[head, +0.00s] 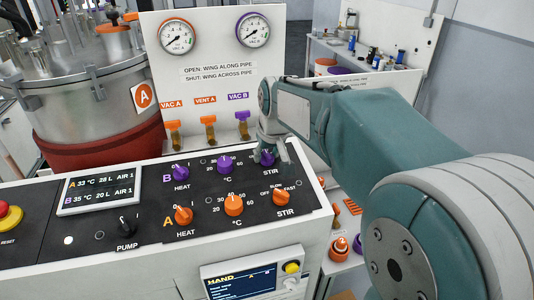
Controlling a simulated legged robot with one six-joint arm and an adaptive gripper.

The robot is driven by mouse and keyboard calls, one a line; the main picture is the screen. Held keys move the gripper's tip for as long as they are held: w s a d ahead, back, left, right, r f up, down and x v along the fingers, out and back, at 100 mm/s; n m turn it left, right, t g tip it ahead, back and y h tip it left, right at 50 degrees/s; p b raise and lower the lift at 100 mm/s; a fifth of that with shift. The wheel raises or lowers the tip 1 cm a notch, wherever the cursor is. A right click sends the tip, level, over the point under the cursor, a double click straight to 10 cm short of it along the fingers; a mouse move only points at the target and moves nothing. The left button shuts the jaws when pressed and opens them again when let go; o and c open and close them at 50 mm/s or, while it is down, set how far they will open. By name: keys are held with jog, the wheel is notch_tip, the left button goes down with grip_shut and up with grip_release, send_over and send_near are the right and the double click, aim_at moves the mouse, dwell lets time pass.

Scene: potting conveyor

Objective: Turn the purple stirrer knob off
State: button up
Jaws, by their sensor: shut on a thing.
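The purple stirrer knob (267,158) is at the right end of the upper B row on the black control panel (205,222). My gripper (268,155) reaches down over it from the upper right and is shut on it. The fingers hide most of the knob and the markings around it, so its pointer setting cannot be read. My arm comes in from the right side of the head view.
Close by are the purple temperature knob (225,164), purple heat knob (181,172) and orange stir knob (281,196). Behind stand the purple VAC B valve (243,121) and a gauge board (210,50). A red emergency button (8,215) is far left.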

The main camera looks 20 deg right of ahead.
jog(key=n, duration=0.4)
jog(key=shift+f+y, duration=0.15)
jog(key=shift+y, duration=0.25)
jog(key=shift+s+n+g+y, duration=0.1)
jog(key=shift+n+g+y, duration=0.25)
jog(key=shift+n, duration=1.35)
jog(key=shift+f, duration=0.1)
jog(key=o, duration=1.2)
jog(key=shift+c, duration=0.2)
jog(key=shift+r, duration=0.2)
jog(key=shift+r, duration=0.3)
jog(key=v, duration=1.1)
